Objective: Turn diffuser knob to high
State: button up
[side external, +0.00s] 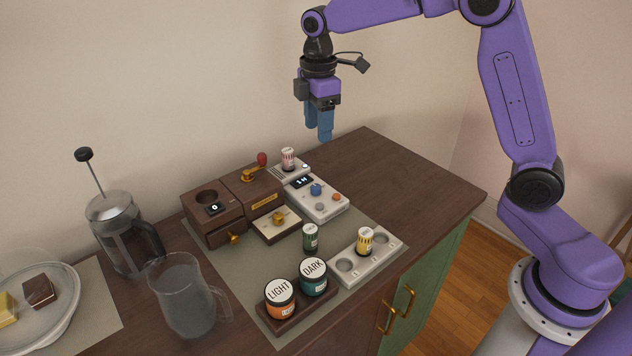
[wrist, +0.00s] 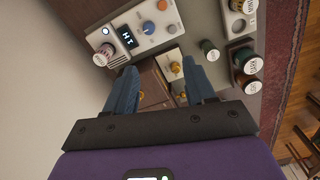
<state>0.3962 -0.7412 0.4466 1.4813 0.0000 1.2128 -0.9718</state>
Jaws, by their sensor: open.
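The diffuser appears to be the white box (side external: 322,207) on the mat, with a small dark display and a blue knob (side external: 315,189). In the wrist view, the blue knob (wrist: 148,27) sits beside the display (wrist: 127,37), which reads "HI". An orange knob (wrist: 162,5) and a white knob (wrist: 171,28) are on the same face. A pink striped canister (side external: 288,158) stands at its far end. My gripper (side external: 325,138) is open and empty, high above the counter near the wall, touching nothing. Its blue fingers (wrist: 160,67) frame the wooden unit in the wrist view.
A wooden unit (side external: 232,208) with a red-tipped lever (side external: 262,158) adjoins the diffuser. A small brass-knob box (side external: 277,225), green canister (side external: 310,237), white holder with yellow canister (side external: 365,241), and LIGHT and DARK jars (side external: 313,275) are nearer. A glass pitcher (side external: 185,300) and press stand left.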

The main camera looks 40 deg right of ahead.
aim_at(316, 186)
jog(key=f, duration=0.6)
jog(key=w+f, duration=0.1)
jog(key=f, duration=0.4)
jog(key=w+d+f, duration=0.1)
jog(key=f, duration=0.5)
jog(key=shift+w+d+f, duration=0.1)
jog(key=shift+f, duration=0.25)
grip_shut()
